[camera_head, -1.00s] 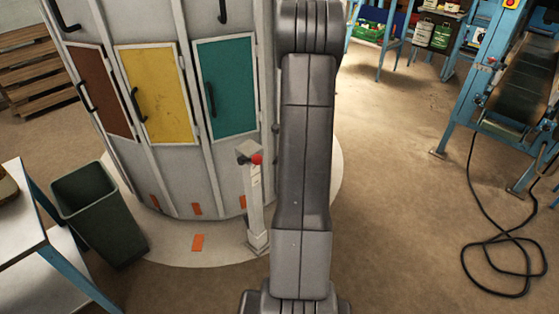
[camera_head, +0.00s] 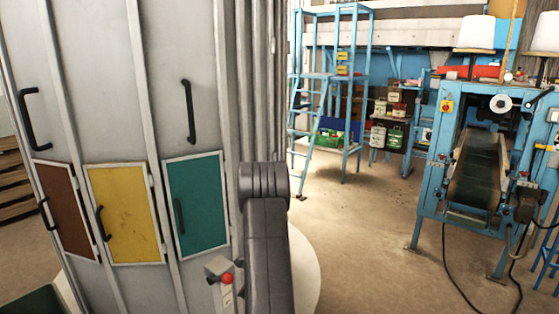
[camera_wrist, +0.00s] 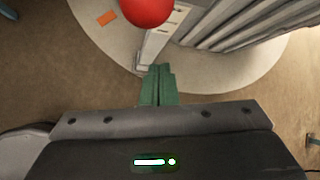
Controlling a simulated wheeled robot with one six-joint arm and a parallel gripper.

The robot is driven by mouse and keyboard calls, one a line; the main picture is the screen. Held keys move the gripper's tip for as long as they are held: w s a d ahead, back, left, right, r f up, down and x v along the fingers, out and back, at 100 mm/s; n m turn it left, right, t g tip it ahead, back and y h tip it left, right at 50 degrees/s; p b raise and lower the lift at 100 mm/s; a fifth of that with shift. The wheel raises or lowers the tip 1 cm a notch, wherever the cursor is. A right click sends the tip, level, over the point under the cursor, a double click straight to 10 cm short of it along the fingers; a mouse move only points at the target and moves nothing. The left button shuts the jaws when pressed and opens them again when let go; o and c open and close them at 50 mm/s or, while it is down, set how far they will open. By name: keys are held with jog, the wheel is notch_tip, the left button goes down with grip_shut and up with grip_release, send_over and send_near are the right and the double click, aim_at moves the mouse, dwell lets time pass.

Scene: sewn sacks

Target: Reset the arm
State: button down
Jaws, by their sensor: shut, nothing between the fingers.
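My gripper (camera_wrist: 158,72) shows in the wrist view with its green fingers together and empty. Its tips point toward the grey post (camera_wrist: 157,48) with the red ball-shaped button (camera_wrist: 148,9). I cannot tell how far apart the tips and the post are. In the head view my arm stands upright right of the post, and my gripper is out of the picture. The red button (camera_head: 227,278) and the top of its post show there just left of my arm.
A large grey cabinet with brown, yellow (camera_head: 122,214) and teal doors (camera_head: 195,205) stands close on the left. A blue machine with a conveyor belt (camera_head: 478,170) stands at right, a cable on the floor below it. Open floor (camera_head: 365,230) lies between.

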jog(key=shift+w+a+r+p, duration=0.25)
jog(key=shift+a+r+p, duration=0.4)
jog(key=shift+a+r, duration=0.4)
jog(key=shift+s+d, duration=0.1)
